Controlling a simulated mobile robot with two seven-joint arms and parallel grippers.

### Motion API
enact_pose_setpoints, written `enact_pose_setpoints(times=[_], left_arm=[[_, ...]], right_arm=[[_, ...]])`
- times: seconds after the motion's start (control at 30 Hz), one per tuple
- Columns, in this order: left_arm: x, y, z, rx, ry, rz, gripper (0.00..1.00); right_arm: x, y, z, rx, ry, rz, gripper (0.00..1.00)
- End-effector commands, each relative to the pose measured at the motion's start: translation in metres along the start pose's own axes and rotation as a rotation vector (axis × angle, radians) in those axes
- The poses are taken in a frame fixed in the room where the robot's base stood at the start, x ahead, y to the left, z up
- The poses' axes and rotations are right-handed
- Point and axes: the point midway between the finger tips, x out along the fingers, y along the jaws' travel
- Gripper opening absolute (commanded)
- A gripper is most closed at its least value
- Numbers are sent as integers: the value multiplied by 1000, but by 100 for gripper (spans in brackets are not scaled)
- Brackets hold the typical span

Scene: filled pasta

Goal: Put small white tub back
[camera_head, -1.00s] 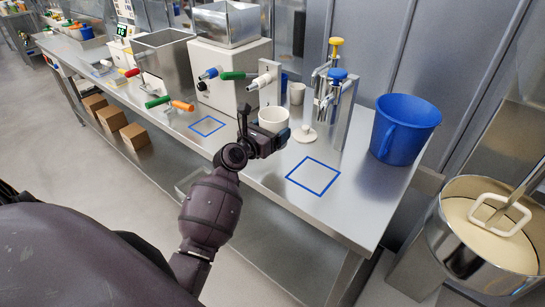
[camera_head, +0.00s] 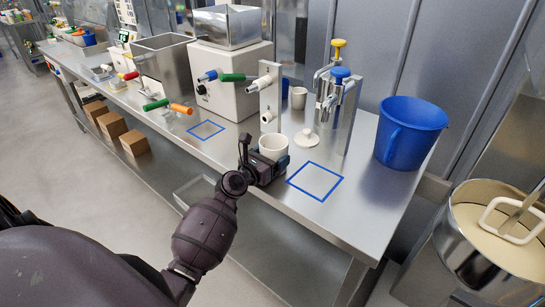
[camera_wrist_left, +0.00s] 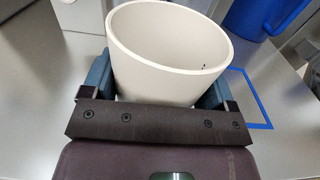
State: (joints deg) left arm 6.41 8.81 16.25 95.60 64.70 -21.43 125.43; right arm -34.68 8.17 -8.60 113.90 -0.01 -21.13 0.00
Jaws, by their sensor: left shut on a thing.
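My left gripper (camera_head: 273,160) is shut on the small white tub (camera_head: 273,144), near the front edge of the steel table. In the left wrist view the tub (camera_wrist_left: 170,45) is open at the top, looks empty, and sits between the two blue fingers, tilted a little in the picture. Its base is hidden, so I cannot tell whether it touches the table. A blue square outline (camera_head: 315,181) is on the table just right of the tub. Another blue square outline (camera_head: 206,131) lies to its left. My right gripper is not in view.
A white lid-like piece (camera_head: 306,138) lies behind the tub, near the dispensers with yellow and blue knobs (camera_head: 340,80). A smaller white cup (camera_head: 299,97) stands farther back. A blue jug (camera_head: 410,132) and a steel pot (camera_head: 490,240) are at the right. A white machine (camera_head: 230,85) stands behind left.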

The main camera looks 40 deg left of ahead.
Motion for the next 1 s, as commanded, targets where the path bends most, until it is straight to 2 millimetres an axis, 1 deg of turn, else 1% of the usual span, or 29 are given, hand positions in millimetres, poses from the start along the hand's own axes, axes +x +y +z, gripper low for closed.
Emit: enact_pose_setpoints(times=[0.17,0.2,0.3,0.5,0.6,0.67,0.77,1.0], left_arm=[[0,0,-4,-1,0,0,53],[0,0,-3,-1,0,0,86],[0,0,-3,-1,0,0,100],[0,0,-2,-1,0,0,100],[0,0,2,0,-1,0,100],[-5,0,0,-1,0,0,100],[-18,0,0,-2,1,1,100],[-64,0,0,0,1,0,100]], right_arm=[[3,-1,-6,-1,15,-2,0],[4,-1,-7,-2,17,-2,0],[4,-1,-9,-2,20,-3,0],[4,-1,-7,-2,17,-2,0],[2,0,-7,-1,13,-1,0],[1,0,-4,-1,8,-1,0],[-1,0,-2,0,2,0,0],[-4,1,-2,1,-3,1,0]])
